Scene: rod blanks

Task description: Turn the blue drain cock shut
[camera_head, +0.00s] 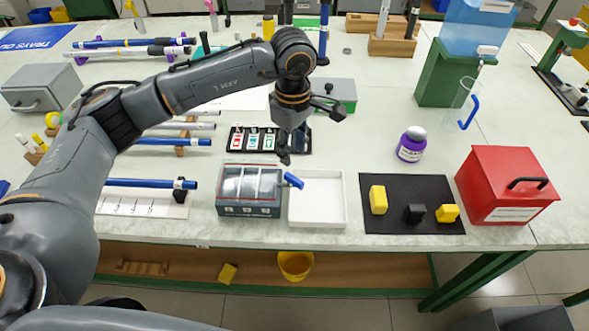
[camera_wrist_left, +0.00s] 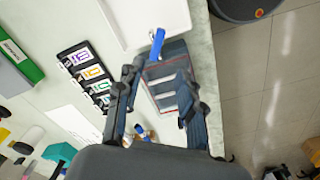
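The blue drain cock (camera_head: 293,180) is a short blue lever at the right end of a grey box with a clear ribbed lid (camera_head: 250,184). It sticks out toward the white tray and slants in the head view. In the left wrist view the blue cock (camera_wrist_left: 157,42) shows beyond the fingertips, at the end of the grey box (camera_wrist_left: 168,75). My left gripper (camera_head: 311,130) is above and behind the cock, with its fingers spread. In the left wrist view the gripper (camera_wrist_left: 159,77) is open and empty, apart from the cock. My right gripper is out of view.
An empty white tray (camera_head: 335,220) lies right of the box. A black mat (camera_head: 385,222) with yellow and black pieces and a red case (camera_head: 505,187) are further right. A purple bottle (camera_head: 411,145) stands behind the mat. A black holder with coloured cards (camera_head: 302,142) lies behind the box.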

